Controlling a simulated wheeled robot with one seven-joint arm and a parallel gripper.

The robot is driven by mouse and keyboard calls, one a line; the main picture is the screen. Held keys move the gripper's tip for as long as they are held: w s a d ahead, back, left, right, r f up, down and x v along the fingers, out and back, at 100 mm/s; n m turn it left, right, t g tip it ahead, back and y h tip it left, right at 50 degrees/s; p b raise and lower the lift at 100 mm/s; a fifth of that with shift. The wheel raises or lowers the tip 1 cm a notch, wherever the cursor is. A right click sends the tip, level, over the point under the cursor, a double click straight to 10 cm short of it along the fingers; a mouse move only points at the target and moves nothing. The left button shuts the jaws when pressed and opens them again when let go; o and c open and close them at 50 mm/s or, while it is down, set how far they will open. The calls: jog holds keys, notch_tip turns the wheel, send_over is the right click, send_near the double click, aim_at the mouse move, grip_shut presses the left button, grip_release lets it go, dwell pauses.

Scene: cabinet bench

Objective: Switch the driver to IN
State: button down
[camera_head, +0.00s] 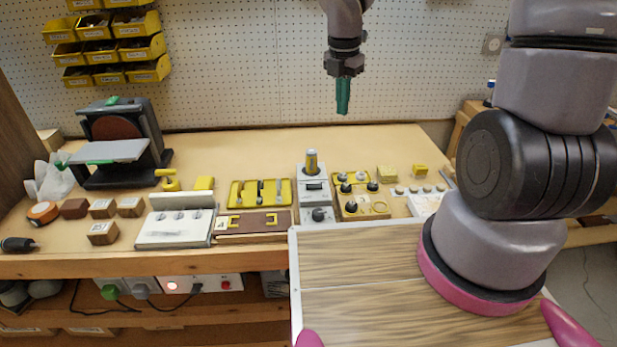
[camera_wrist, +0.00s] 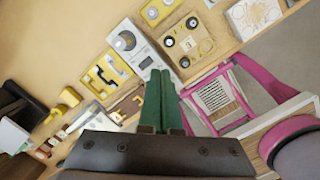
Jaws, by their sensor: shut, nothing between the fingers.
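A narrow light-grey unit (camera_head: 316,195) stands on the bench with a yellow-and-grey cylinder (camera_head: 312,162) upright at its back, a dark rocker-like piece in its middle and a dark round knob (camera_head: 319,214) at its front. It looks like the driver; its markings are too small to read. The unit also shows in the wrist view (camera_wrist: 148,52), just beyond my fingertips, partly hidden by them. My gripper (camera_head: 343,108) has green fingers pointing down, shut and empty, well above the bench behind the unit. It also shows in the wrist view (camera_wrist: 164,78).
Right of the unit sits a yellow-framed knob panel (camera_head: 378,205). A sander (camera_head: 120,145) and wooden blocks (camera_head: 102,232) stand further left. The bench back is clear.

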aim_at(310, 186)
jog(key=a+f+n+g+y, duration=0.1)
jog(key=a+f+n, duration=0.6)
jog(key=n, duration=0.1)
jog(key=shift+n, duration=0.4)
jog(key=shift+f, duration=0.1)
jog(key=f, duration=1.4)
jog(key=shift+a, duration=0.2)
